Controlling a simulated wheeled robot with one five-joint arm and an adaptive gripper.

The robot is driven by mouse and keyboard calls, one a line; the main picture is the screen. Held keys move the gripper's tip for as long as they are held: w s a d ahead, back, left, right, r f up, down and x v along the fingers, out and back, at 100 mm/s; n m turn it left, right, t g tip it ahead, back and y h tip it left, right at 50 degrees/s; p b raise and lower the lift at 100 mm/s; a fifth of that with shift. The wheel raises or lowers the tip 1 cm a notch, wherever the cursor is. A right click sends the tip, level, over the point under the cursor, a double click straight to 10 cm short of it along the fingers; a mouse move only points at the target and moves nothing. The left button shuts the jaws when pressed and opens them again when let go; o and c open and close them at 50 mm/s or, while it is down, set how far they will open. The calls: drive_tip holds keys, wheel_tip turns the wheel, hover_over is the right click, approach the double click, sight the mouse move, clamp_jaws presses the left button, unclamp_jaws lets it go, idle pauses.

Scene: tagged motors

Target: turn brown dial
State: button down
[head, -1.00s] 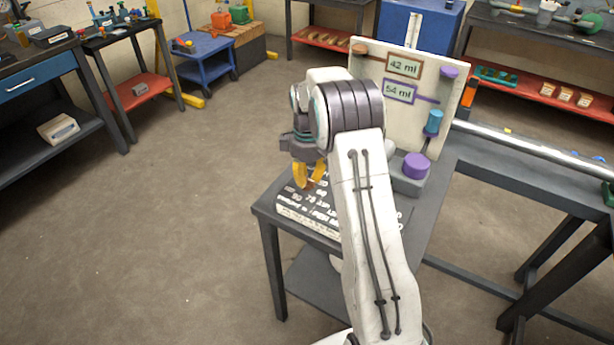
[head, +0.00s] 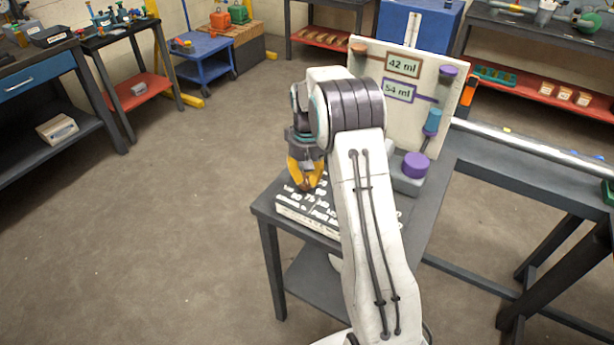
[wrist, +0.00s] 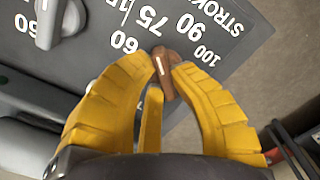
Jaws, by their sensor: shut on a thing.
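The brown dial (wrist: 165,75) has a pale pointer line and sits at the edge of a dark plate with white numbers (wrist: 190,32). My gripper (wrist: 163,68) has its yellow fingers closed on either side of the dial, tips against it. In the head view my gripper (head: 304,182) is low over the left part of the labelled plate (head: 320,222), and the dial is mostly hidden between the fingers there. A grey dial (wrist: 68,22) shows on the plate at upper left in the wrist view.
Behind my arm stands a white panel (head: 424,125) with 42 ml and 54 ml displays, a brown knob (head: 360,48) and a purple knob (head: 448,70). A purple cylinder (head: 415,165) stands at its foot. Open floor (head: 170,230) lies to the left.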

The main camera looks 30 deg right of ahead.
drive_tip(key=shift+m, duration=0.3)
drive_tip(key=c, duration=1.1)
unclamp_jaws()
wheel_tip(320, 180, up, 12)
idle(0.5)
